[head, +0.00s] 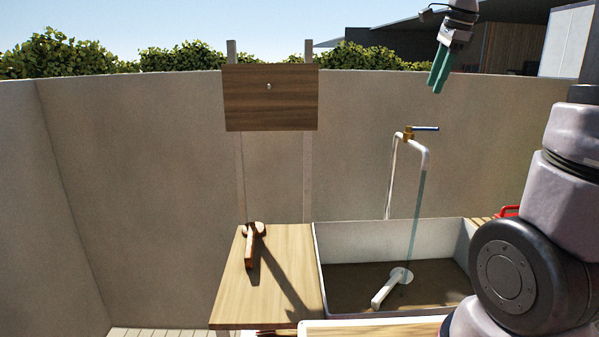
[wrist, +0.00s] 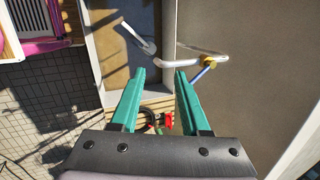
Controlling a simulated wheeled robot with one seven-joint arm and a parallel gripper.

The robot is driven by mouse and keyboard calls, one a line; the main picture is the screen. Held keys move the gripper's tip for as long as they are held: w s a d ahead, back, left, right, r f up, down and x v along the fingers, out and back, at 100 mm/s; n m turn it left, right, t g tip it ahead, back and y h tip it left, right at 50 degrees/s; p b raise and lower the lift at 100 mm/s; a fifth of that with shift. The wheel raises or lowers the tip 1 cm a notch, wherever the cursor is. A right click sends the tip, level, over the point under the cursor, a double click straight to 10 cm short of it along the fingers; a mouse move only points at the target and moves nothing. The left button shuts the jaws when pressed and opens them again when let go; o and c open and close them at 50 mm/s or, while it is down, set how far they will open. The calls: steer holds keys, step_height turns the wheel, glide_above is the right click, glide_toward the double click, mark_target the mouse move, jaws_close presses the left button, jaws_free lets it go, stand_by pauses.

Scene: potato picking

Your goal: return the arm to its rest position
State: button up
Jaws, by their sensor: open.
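My gripper (head: 441,69) is raised high at the upper right in the head view, in front of the wall and above the tap. Its green fingers also show in the wrist view (wrist: 160,98), spread apart with nothing between them. My arm fills the right side of the head view.
A sink basin (head: 340,239) holds a white-handled tool (head: 385,289). A tap (head: 424,158) with a blue lever runs water into it. A wooden counter (head: 235,296) bears a brown wooden tool (head: 250,247). A wooden board (head: 270,98) stands before the wall (head: 130,170). Air around my gripper is clear.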

steer(key=s+a+f+n+t, duration=0.1)
steer(key=s+a+n, duration=0.2)
steer(key=s+n, duration=0.2)
steer(key=s+a+f+n+t, duration=0.1)
steer(key=s+a+f+n, duration=0.1)
steer(key=s, duration=0.6)
steer(key=s+a+f+n+t, duration=0.1)
steer(key=s+a+f+n, duration=0.1)
steer(key=s+a+n, duration=0.2)
steer(key=s+n, duration=0.3)
steer(key=shift+s+a+f+n+y, duration=0.25)
steer(key=shift+s+n+y, duration=0.05)
steer(key=shift+y, duration=0.1)
